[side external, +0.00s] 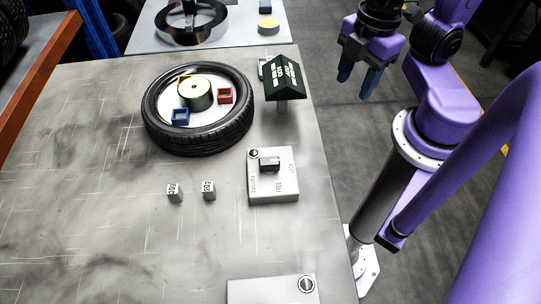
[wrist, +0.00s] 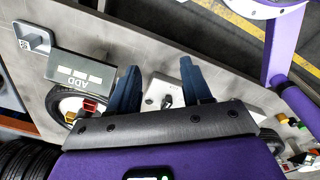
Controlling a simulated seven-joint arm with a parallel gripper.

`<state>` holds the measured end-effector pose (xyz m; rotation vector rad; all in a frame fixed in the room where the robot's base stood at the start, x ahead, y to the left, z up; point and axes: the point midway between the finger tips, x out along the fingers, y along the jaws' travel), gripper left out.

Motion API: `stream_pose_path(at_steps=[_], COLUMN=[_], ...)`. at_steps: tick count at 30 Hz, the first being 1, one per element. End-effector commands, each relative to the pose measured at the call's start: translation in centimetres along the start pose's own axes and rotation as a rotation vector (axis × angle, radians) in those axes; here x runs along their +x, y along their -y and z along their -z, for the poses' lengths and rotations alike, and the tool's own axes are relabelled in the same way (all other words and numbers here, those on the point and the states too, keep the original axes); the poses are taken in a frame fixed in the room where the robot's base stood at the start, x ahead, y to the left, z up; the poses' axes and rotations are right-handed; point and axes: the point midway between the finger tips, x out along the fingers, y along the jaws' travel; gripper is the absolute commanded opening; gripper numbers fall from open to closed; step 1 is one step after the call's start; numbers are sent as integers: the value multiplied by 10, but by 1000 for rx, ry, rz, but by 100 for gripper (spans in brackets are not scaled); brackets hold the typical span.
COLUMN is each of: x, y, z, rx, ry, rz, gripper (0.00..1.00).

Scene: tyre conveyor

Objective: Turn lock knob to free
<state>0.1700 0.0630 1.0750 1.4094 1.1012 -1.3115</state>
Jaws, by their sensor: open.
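The lock knob (side external: 270,163) is a dark grey block-shaped handle on a pale box (side external: 285,188) printed with FREE and LOCK. Its handle lies roughly crosswise in the side view; I cannot tell which word it marks. My gripper (side external: 357,75) has blue fingers and is open and empty, raised off the table's right edge, up and right of the knob and apart from it. In the wrist view the knob (wrist: 166,101) and its box (wrist: 158,88) show between the two spread fingers (wrist: 160,66), farther off.
A tyre (side external: 200,148) lies on the table (side external: 100,200), with a cylinder (side external: 196,94) and red and blue blocks inside it. A dark sign (side external: 285,78) stands behind the knob box. Two small cubes (side external: 175,192) sit left of it. Another pale box (side external: 265,292) is at the front.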

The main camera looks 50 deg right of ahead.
Motion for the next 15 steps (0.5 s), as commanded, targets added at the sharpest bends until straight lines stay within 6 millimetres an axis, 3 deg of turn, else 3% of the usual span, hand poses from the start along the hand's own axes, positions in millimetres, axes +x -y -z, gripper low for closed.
stream_pose_path(at_steps=[15], x=[-19], y=[-2], z=[72], rx=[-1429], ry=[-16], rz=[-203], gripper=[49])
